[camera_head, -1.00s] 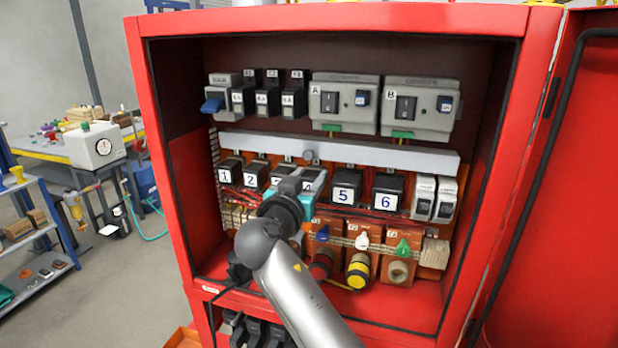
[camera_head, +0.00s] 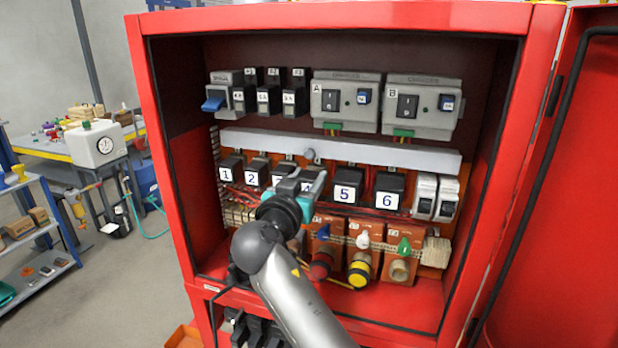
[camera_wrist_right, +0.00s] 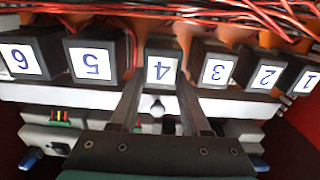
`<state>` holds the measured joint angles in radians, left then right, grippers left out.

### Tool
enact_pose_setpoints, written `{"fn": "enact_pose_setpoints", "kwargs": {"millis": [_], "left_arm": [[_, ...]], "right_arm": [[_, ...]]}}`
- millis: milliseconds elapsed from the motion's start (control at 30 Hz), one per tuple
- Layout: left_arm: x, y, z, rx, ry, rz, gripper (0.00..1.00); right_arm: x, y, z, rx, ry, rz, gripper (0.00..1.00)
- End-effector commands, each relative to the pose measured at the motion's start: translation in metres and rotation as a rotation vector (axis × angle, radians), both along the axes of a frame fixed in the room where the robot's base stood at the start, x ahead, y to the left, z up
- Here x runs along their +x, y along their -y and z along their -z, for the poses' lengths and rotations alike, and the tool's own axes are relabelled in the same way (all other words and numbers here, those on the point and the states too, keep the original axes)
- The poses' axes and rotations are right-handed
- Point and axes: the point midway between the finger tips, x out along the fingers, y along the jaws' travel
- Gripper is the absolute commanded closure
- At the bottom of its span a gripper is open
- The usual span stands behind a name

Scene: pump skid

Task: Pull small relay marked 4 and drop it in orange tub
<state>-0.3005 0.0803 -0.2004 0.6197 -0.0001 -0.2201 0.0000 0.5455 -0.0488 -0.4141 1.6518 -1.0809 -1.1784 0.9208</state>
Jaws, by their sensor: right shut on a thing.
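The small relay marked 4 (camera_wrist_right: 161,68) sits in the row of numbered relays, seen upside down in the right wrist view. My right gripper (camera_wrist_right: 160,88) has a finger on each side of it and is shut on it. In the head view my right gripper (camera_head: 308,184) covers most of relay 4, with the wrist in front. The relay appears still in line with its neighbours; whether it has moved out of its socket I cannot tell. An orange tub (camera_head: 184,338) shows only partly at the bottom edge of the head view. My left gripper is not in view.
Relay 5 (camera_head: 347,194) and relay 3 (camera_wrist_right: 215,68) stand close on either side. Red and black wires (camera_wrist_right: 200,18) run along the row. A pale duct (camera_head: 390,154) crosses above it. Red cabinet walls surround the opening, and its door stands open at right.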

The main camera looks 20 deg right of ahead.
Motion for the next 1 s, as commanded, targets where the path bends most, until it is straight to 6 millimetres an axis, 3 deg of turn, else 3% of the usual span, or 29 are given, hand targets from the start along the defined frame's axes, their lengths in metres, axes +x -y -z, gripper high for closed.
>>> {"fn": "enact_pose_setpoints", "kwargs": {"millis": [1000], "left_arm": [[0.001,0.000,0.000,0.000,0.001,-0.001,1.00]], "right_arm": [[-0.013,-0.008,0.000,0.000,0.000,0.001,1.00]]}}
